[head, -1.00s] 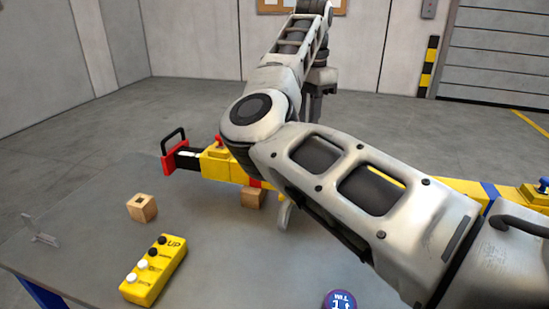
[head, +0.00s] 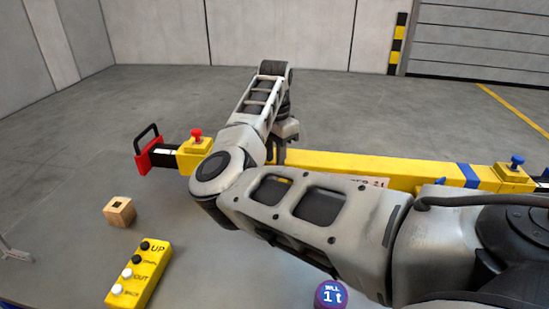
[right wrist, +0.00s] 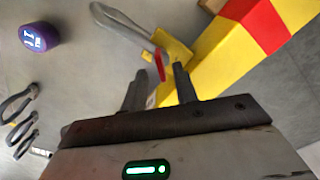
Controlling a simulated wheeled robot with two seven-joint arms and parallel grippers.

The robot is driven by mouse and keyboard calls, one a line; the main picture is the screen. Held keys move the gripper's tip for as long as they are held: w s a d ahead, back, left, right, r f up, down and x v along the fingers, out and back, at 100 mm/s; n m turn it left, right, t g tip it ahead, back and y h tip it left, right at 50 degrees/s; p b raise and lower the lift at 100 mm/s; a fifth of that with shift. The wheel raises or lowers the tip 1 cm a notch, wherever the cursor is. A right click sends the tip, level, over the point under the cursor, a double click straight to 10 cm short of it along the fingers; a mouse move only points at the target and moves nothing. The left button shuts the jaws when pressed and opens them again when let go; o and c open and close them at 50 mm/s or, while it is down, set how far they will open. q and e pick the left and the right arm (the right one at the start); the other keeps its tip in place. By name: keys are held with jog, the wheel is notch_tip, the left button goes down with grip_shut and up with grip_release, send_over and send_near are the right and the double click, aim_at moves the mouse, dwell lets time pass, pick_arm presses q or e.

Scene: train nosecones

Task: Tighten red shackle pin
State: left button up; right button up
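In the right wrist view a small red pin (right wrist: 159,64) stands at the end of a curved grey shackle (right wrist: 122,22), beside a yellow block (right wrist: 176,48). My right gripper (right wrist: 160,71) is open, its two dark fingers apart. The red pin shows in the gap between the fingertips; I cannot tell whether they touch it. In the head view my right arm crosses the yellow beam (head: 330,164) and hides the shackle and pin. A red knob (head: 196,135) sits on the beam's left end. My left gripper is not in view.
A yellow control box (head: 138,275) and a wooden block (head: 119,211) lie on the grey table at left. A purple 1 t weight (head: 331,294) is at the front. A blue knob (head: 517,161) is on the beam's right. Plier-like tools (right wrist: 18,118) lie left in the wrist view.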

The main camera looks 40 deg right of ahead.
jog(key=shift+f, duration=1.05)
